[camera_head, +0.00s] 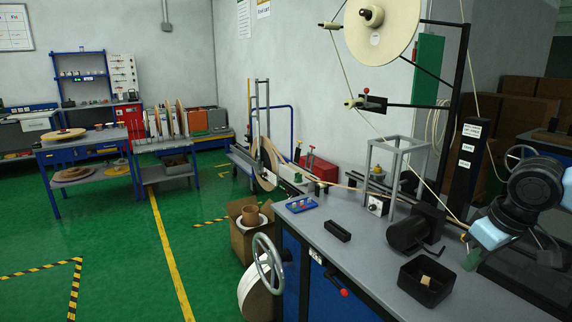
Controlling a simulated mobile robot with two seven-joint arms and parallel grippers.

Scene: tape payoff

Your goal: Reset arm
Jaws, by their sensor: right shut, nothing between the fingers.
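My right arm comes in from the right edge. Its right gripper (473,258) is low over the right part of the grey workbench (345,262), right of a dark cylindrical motor (408,234) and an open black bin (426,282). The gripper is shut and no object shows in it. Its fingertips are small, and I cannot tell whether they touch the bench. A tape reel (382,28) hangs on a black post (458,110) above the bench, with tape running down from it. My left gripper is out of view.
A grey frame (397,148), a black block (337,231) and a blue tray (301,204) stand on the bench. A handwheel (268,262) projects at its left end. A cardboard box (240,243) sits on the floor. Green floor (115,255) is open at left.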

